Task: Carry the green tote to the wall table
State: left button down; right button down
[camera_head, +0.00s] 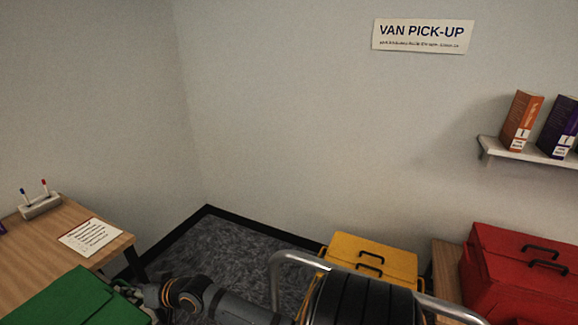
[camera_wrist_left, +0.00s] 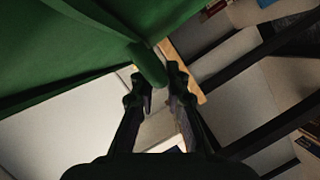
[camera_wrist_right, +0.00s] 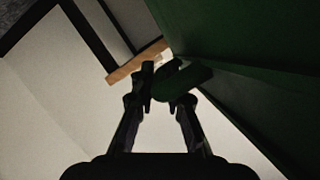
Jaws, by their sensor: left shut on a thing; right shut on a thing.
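The green tote (camera_head: 75,302) is at the lower left of the head view, close to a wooden table at the left; its lower part is out of frame. In the left wrist view its green side (camera_wrist_left: 60,45) fills the upper left, and my left gripper (camera_wrist_left: 160,80) is shut on a green handle there. In the right wrist view the tote wall (camera_wrist_right: 240,90) is at the right, and my right gripper (camera_wrist_right: 165,82) is shut on a green handle. The head view shows my right gripper (camera_head: 150,294) at the tote's right side. My left gripper is outside the head view.
The wooden table (camera_head: 30,250) at left holds a printed sheet (camera_head: 90,237) and a pen holder (camera_head: 41,206). A yellow tote (camera_head: 370,257) and a red tote (camera_head: 520,270) stand at right under a "VAN PICK-UP" sign (camera_head: 422,36). A shelf (camera_head: 530,150) holds binders. Carpet (camera_head: 240,255) is bare between.

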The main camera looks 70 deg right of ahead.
notch_tip(320, 180, up, 25)
jog(key=p, duration=2.3)
jog(key=shift+p, duration=0.3)
jog(key=shift+w, duration=0.1)
jog(key=shift+w+r, duration=0.1)
